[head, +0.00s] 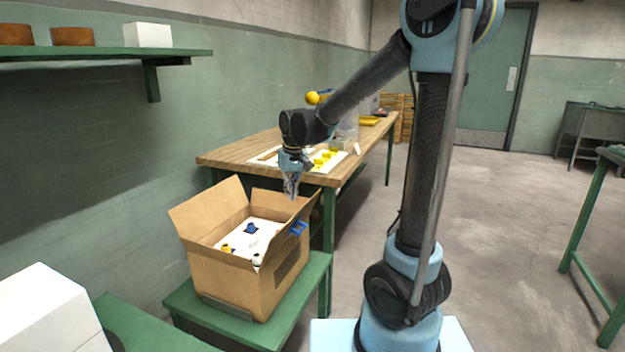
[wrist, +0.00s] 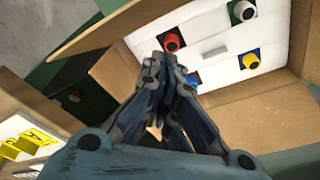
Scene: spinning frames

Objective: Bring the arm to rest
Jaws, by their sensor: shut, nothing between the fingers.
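My gripper (head: 291,190) hangs at the end of my bent arm, pointing down above the right rear edge of an open cardboard box (head: 228,280). The wrist view shows its fingers (wrist: 168,70) closed together with nothing between them. The box holds a white insert (head: 262,232) with several coloured items. A blue item (head: 251,228) and a yellow item (head: 227,248) show in it.
The box stands on a green stand (head: 300,283). Behind it is a wooden-topped bench (head: 228,155) with a white tray of yellow parts (head: 325,158). A green wall shelf (head: 100,53) is at upper left. A white box (head: 45,310) is at lower left. Open floor (head: 510,230) lies right.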

